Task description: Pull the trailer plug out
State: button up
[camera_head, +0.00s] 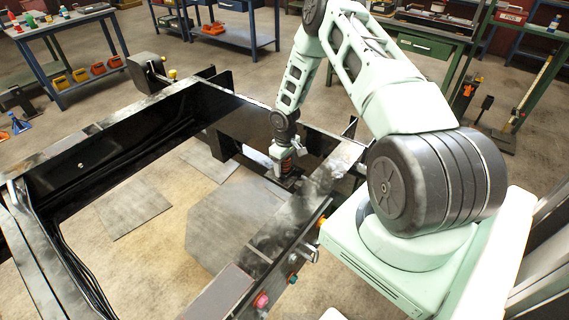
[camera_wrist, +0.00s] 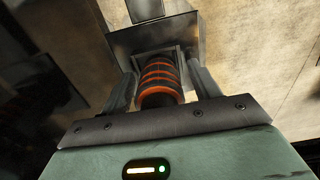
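The trailer plug (camera_wrist: 160,80) is a ribbed black and orange cylinder. In the wrist view it stands between the two fingers of my gripper (camera_wrist: 162,62), its far end against a grey metal bracket (camera_wrist: 152,38). The fingers reach along both sides of it. A narrow dark gap shows beside its near part; contact at the fingertips cannot be made out. In the head view my gripper (camera_head: 284,168) points down at the inner side of the black chassis frame (camera_head: 250,122), where a bit of orange shows. The plug's far end and socket are hidden.
The chassis rail (camera_head: 285,222) runs close beside my gripper, with metal fittings and a pink-red knob (camera_head: 261,300) on it. Grey floor plates (camera_head: 235,225) lie inside the frame. Workbenches (camera_head: 235,40) stand behind, with open floor between.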

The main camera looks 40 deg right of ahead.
jog(key=c, duration=0.9)
jog(key=o, duration=1.1)
jog(key=shift+o, duration=0.2)
notch_tip(320, 180, up, 17)
jog(key=b, duration=0.3)
jog(key=shift+r+b, duration=0.2)
jog(key=shift+b, duration=0.15)
